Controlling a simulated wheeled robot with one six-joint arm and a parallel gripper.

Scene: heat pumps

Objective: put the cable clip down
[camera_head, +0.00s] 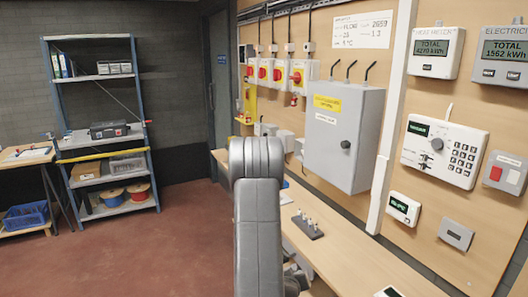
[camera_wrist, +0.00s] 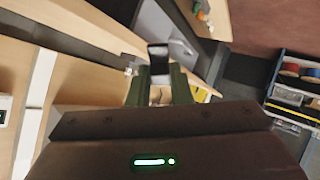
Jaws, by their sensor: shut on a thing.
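In the wrist view my gripper (camera_wrist: 158,76) is shut on a small dark piece with a paler lower part, which I take to be the cable clip (camera_wrist: 158,58). The clip sticks out beyond the two fingertips. My gripper points toward the wooden boards and the floor area beyond; whether the clip touches anything cannot be told. In the head view my own arm hides the gripper and the clip.
A wooden bench (camera_head: 345,262) runs along the right wall, with a dark block of small pegs (camera_head: 307,228) on it. A grey cabinet (camera_head: 343,135) and meters hang above. A shelf rack (camera_head: 103,120) stands at the left. Red floor (camera_head: 150,255) is clear.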

